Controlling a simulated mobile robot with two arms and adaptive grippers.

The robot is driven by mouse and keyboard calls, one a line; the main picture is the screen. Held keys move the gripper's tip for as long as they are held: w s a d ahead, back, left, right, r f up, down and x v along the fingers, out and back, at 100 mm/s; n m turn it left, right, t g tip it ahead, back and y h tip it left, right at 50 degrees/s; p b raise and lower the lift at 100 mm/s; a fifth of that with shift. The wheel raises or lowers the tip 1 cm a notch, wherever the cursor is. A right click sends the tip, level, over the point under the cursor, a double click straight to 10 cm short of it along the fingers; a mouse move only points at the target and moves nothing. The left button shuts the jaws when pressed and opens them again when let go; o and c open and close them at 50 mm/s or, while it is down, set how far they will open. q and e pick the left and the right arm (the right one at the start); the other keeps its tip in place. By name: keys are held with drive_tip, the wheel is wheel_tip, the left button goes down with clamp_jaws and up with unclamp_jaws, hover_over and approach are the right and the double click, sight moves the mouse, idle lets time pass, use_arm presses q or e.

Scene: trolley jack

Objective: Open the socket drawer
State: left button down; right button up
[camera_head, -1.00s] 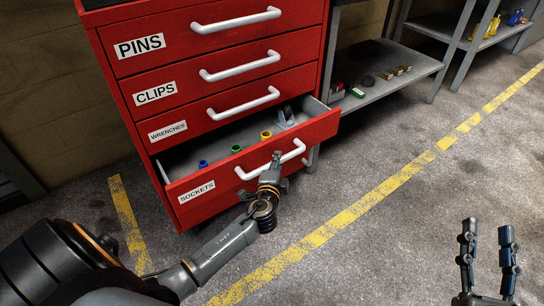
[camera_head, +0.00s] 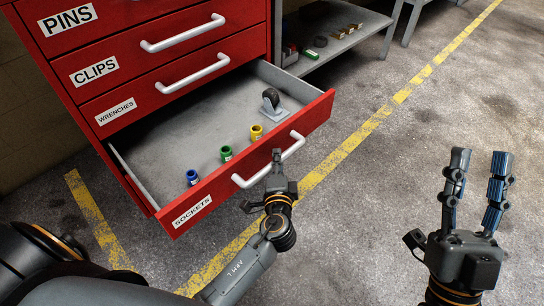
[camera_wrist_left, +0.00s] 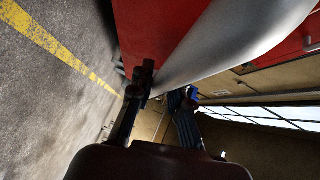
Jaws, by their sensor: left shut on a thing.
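The socket drawer (camera_head: 250,170) is the lowest drawer of a red cabinet, labelled SOCKETS, and stands well out. Its white bar handle (camera_head: 245,183) is on the red front. My left gripper (camera_head: 277,160) is at the middle of this handle, shut on it; in the left wrist view the handle (camera_wrist_left: 225,45) passes close between the fingers. Inside the drawer are a blue socket (camera_head: 192,177), a green socket (camera_head: 226,153), a yellow socket (camera_head: 256,132) and a black caster wheel (camera_head: 271,101). My right gripper (camera_head: 480,165) is open and empty over the floor at the right.
The drawers above, labelled WRENCHES (camera_head: 117,111), CLIPS (camera_head: 94,69) and PINS (camera_head: 68,21), are closed. A grey shelf (camera_head: 345,40) with small parts stands right of the cabinet. The grey floor with a yellow line (camera_head: 345,148) is clear in front.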

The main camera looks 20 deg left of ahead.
idle(0.3)
use_arm(q)
drive_tip(key=c, duration=1.3)
unclamp_jaws()
drive_tip(key=shift+o, duration=0.2)
drive_tip(key=v, duration=1.2)
